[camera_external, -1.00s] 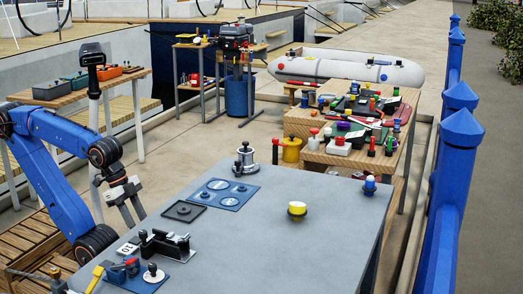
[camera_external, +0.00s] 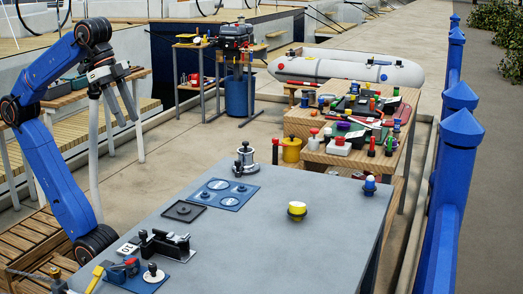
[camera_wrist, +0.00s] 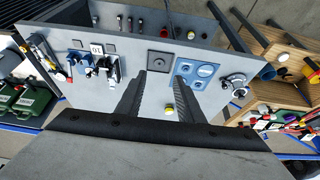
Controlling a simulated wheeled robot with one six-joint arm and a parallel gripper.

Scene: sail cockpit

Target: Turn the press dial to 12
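My gripper (camera_external: 128,117) hangs high over the left side of the grey table, pointing down, open and empty. Its two fingers (camera_wrist: 160,82) are spread apart in the wrist view. A silver device with a black knob (camera_external: 245,160) stands at the far edge, also in the wrist view (camera_wrist: 236,82). I cannot tell which carries the press dial; no dial reading is legible.
A dark square plate (camera_external: 184,212) and a blue plate with rings (camera_external: 224,194) lie on the grey table (camera_external: 255,250). A yellow-based knob (camera_external: 297,210) and a blue knob (camera_external: 370,186) stand to the right. The near right tabletop is clear. A cluttered wooden table (camera_external: 320,156) stands behind.

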